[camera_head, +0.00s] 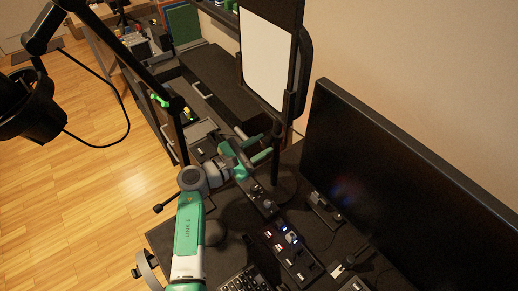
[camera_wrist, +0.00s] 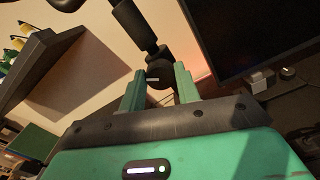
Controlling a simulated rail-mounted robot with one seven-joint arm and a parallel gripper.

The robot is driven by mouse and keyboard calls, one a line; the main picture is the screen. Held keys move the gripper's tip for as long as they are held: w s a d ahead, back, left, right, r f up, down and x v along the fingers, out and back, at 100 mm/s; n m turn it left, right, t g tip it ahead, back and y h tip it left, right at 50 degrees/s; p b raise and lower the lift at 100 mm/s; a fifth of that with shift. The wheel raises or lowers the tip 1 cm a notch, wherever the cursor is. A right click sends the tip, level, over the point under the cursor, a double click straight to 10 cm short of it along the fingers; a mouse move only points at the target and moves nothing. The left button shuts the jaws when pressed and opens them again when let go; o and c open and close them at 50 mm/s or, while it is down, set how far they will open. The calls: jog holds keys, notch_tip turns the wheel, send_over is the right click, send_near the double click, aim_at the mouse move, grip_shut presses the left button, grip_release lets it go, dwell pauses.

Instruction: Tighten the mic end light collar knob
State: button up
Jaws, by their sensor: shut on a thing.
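In the wrist view, my gripper (camera_wrist: 159,80) has its two green fingers either side of a dark round knob-like piece (camera_wrist: 160,71) and is shut on it. This piece sits below a black jointed post (camera_wrist: 135,22). In the head view, my gripper (camera_head: 261,148) reaches the dark upright stand (camera_head: 275,165) under a white light panel (camera_head: 267,65). The fingers lie across the stand, and the knob is too small or hidden to make out there. I cannot tell from the views whether the knob is tight.
A large black monitor (camera_head: 390,165) stands close to the right of the stand. A button box (camera_head: 290,255) and a keyboard (camera_head: 243,279) lie in front.

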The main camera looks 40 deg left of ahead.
jog(key=m+b, duration=0.1)
jog(key=m, duration=0.1)
jog(key=m+b, duration=0.1)
jog(key=m, duration=0.1)
jog(key=m+b, duration=0.1)
jog(key=shift+f+m+b, duration=0.3)
jog(key=shift+m+b, duration=0.1)
jog(key=m+b, duration=0.3)
jog(key=m, duration=0.1)
jog(key=shift+r+m, duration=0.1)
jog(key=shift+m, duration=0.3)
jog(key=shift+m+b, duration=0.3)
jog(key=shift+b, duration=0.1)
jog(key=shift+r, duration=0.1)
jog(key=o, duration=1)
jog(key=s, duration=0.2)
jog(key=s+p, duration=0.1)
jog(key=s, duration=0.2)
jog(key=s+a, duration=0.1)
jog(key=s, duration=0.1)
jog(key=shift+s+p, duration=0.4)
